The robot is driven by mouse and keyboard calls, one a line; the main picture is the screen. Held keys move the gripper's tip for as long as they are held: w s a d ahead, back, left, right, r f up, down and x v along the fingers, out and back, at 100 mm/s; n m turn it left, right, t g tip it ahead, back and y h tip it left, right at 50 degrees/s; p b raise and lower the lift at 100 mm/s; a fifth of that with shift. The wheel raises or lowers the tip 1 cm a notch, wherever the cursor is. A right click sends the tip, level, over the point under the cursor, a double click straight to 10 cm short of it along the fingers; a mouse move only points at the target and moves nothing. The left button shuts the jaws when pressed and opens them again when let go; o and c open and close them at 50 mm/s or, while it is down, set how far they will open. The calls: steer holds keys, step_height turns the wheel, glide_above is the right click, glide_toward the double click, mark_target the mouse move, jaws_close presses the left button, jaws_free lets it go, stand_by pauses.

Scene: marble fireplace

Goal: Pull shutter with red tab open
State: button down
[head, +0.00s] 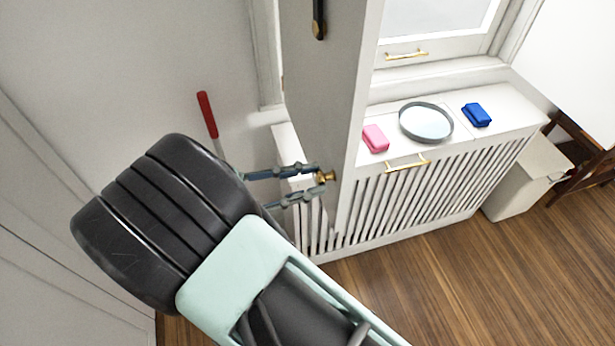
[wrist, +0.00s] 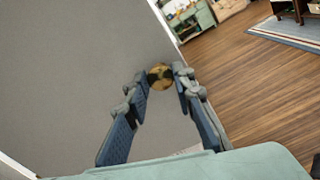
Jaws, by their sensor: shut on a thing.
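A tall pale shutter panel (head: 322,90) stands swung out from the window, edge towards the sill, in the head view. It carries a dark handle (head: 319,18) high up and a brass knob (head: 328,177) low near its edge. My gripper (head: 320,181) reaches in from the left with its two blue fingers at the knob. In the wrist view the brass knob (wrist: 160,77) sits between the fingertips, against the grey panel face (wrist: 85,70). The gripper is shut on the knob. No red tab shows on this panel.
A red-ended stick (head: 207,115) is by the left wall. On the sill above a slatted cover (head: 430,187) lie a pink block (head: 375,138), a round grey dish (head: 426,122) and a blue block (head: 476,115). A white bin (head: 525,178) stands right; wooden floor lies in front.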

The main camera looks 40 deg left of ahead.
stand_by(0.4)
steer(key=c, duration=1.6)
jaws_free()
steer(key=shift+a, duration=0.1)
steer(key=v, duration=0.7)
steer(key=shift+s+a, duration=0.1)
steer(key=shift+s, duration=0.15)
steer(key=shift+r, duration=0.1)
